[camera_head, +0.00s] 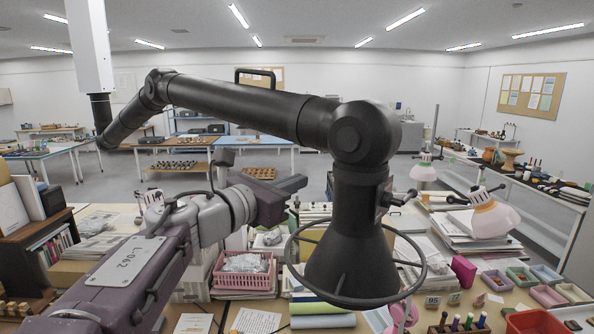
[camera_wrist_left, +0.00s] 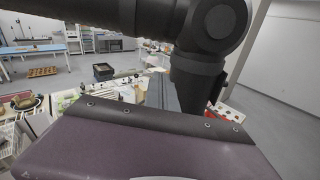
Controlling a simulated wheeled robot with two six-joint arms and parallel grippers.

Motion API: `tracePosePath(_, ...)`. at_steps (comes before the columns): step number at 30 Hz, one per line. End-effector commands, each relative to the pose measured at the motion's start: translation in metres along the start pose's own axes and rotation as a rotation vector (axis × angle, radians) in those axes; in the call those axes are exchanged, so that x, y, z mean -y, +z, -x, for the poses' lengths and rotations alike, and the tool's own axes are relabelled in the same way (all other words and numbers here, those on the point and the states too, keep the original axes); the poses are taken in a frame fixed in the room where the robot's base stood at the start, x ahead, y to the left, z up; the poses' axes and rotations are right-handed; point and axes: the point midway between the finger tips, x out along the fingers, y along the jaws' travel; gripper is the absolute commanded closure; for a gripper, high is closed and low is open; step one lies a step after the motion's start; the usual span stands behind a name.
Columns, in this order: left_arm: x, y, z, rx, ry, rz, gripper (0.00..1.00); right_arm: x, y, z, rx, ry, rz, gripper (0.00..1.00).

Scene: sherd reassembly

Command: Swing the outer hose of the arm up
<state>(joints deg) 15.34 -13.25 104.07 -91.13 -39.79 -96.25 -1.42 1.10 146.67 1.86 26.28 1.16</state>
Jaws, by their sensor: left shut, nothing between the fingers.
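A black fume-extraction arm hangs from a white ceiling duct (camera_head: 90,45). Its outer hose (camera_head: 240,104) runs from a joint at upper left, sloping slightly down to a round joint (camera_head: 362,134) at right. A black bar handle (camera_head: 255,72) stands on top of the hose. Below the round joint hangs the conical hood (camera_head: 350,262) with a ring around its mouth. My left gripper (camera_head: 296,184) is shut and empty, below the hose and left of the hood's neck, apart from both in the picture. The left wrist view shows the hose (camera_wrist_left: 100,12) and the round joint (camera_wrist_left: 218,20) close by.
A cluttered bench lies below: a pink basket (camera_head: 243,279), paper stacks, small trays (camera_head: 520,277) and a lamp (camera_head: 494,219) at right. The hood's ring hangs low over the papers. The space above the hose is open up to the ceiling.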

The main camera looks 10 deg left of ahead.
Motion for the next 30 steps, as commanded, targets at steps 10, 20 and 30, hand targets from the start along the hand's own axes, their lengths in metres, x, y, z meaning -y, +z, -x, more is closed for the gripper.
tracePosePath(10,0.0,0.013,-0.072,0.001,-0.001,0.003,1.0,0.001,-0.003,0.032,0.001,0.0,0.0,1.0)
tracePosePath(20,0.0,0.041,-0.078,0.002,0.001,0.003,1.0,0.001,-0.006,0.057,0.0,0.0,0.0,1.0)
tracePosePath(30,-0.001,0.043,-0.078,0.002,0.001,0.003,1.0,0.001,-0.006,0.059,0.0,0.0,0.0,1.0)
